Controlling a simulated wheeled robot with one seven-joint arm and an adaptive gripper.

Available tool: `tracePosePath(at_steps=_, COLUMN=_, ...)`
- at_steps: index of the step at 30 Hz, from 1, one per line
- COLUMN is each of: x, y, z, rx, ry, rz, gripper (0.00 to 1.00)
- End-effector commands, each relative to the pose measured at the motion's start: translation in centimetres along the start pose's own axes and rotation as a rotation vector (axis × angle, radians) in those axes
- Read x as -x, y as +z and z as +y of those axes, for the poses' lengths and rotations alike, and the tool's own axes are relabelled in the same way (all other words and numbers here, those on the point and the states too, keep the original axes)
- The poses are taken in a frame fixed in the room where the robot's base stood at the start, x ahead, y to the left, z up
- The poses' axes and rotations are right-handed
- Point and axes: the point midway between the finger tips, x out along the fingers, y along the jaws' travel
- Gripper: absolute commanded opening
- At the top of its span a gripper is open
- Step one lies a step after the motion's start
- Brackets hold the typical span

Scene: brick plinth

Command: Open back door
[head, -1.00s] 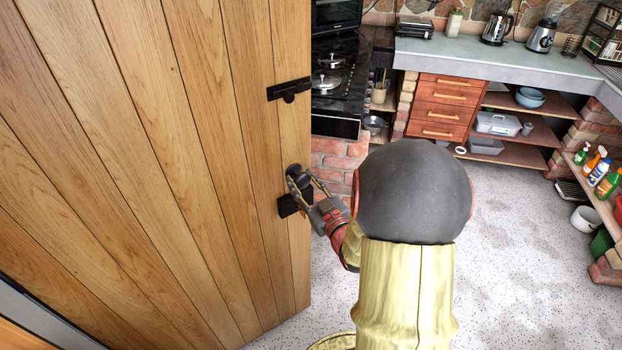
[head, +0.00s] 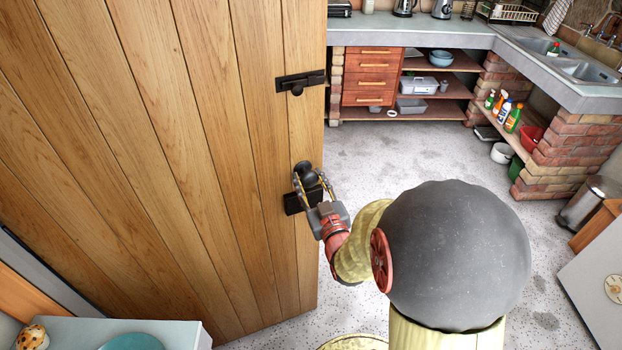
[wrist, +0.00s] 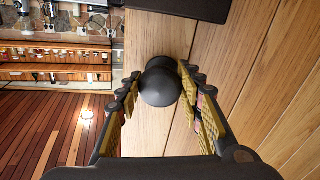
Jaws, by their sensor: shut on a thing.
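The back door (head: 190,150) is a tall door of light wooden planks filling the left of the head view. It stands open at an angle, with the kitchen floor visible past its right edge. A dark round knob (head: 306,174) sits near that edge, above a black lock plate (head: 304,200). My gripper (head: 311,180) is shut on the knob, one finger on each side. In the wrist view the knob (wrist: 160,85) sits between the fingertips, close to the door face (wrist: 215,60). My arm hides part of the floor.
A black latch (head: 300,82) is higher on the door. Beyond are a counter with drawers (head: 370,77), a sink (head: 590,70) and brick supports (head: 560,155). Speckled floor (head: 420,155) is clear between. A white surface with a teal item (head: 135,341) is at lower left.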

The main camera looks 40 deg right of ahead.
Motion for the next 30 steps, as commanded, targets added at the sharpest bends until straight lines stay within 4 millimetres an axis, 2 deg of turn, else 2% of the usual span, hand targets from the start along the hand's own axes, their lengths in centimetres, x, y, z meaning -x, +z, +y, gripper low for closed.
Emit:
tracePosePath(at_steps=16, x=0.27, y=-0.18, z=-0.11, rx=0.001, ry=0.005, rz=0.003, gripper=0.0)
tracePosePath(at_steps=17, x=0.27, y=-0.18, z=-0.11, rx=0.001, ry=0.005, rz=0.003, gripper=0.37)
tracePosePath(at_steps=27, x=0.29, y=-0.12, z=-0.13, rx=0.001, ry=0.004, rz=0.001, gripper=0.56)
tracePosePath(at_steps=30, x=0.29, y=-0.11, z=-0.13, rx=0.001, ry=0.004, rz=0.001, gripper=0.56)
